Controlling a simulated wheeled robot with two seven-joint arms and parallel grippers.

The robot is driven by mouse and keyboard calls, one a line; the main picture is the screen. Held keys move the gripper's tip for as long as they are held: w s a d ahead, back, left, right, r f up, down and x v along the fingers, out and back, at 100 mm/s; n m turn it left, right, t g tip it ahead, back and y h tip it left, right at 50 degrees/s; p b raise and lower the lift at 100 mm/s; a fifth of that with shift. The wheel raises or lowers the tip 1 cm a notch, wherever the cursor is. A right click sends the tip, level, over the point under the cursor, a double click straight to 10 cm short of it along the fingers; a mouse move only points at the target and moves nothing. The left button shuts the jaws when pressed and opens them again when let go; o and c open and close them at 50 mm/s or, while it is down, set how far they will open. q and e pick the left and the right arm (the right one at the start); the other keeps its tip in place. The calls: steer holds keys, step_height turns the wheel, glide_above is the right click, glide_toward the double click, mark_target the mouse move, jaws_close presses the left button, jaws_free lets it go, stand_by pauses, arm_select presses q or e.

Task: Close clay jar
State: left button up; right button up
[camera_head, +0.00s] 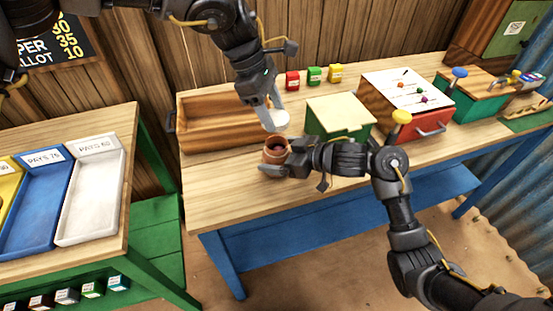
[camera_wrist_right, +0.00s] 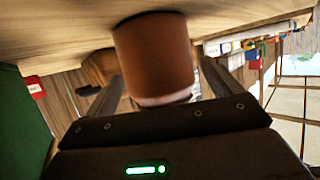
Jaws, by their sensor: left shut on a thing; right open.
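The clay jar (camera_head: 275,154) is a small reddish-brown pot near the front edge of the wooden table. It stands upright, and its dark open mouth shows from above. It also fills the middle of the right wrist view (camera_wrist_right: 152,55). My right gripper (camera_head: 268,168) is open, with its fingers on either side of the jar; contact cannot be told. My left gripper (camera_head: 271,122) is shut on a white round thing (camera_head: 281,118) just above and behind the jar, apart from it. Whether this is the jar's lid cannot be told.
A wooden tray (camera_head: 215,140) lies behind left. A green box with a pale top (camera_head: 340,115) and a red box with knobs (camera_head: 405,100) stand to the right. Red, green and yellow small blocks (camera_head: 314,75) sit at the back. The table's front left is clear.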

steer(key=shift+w+a+f, duration=0.1)
steer(key=shift+a, duration=0.15)
steer(key=c, duration=1.5)
arm_select(q)
steer(key=shift+d+f, duration=0.15)
steer(key=shift+f, duration=2.2)
arm_select(e)
steer(key=shift+o, duration=0.2)
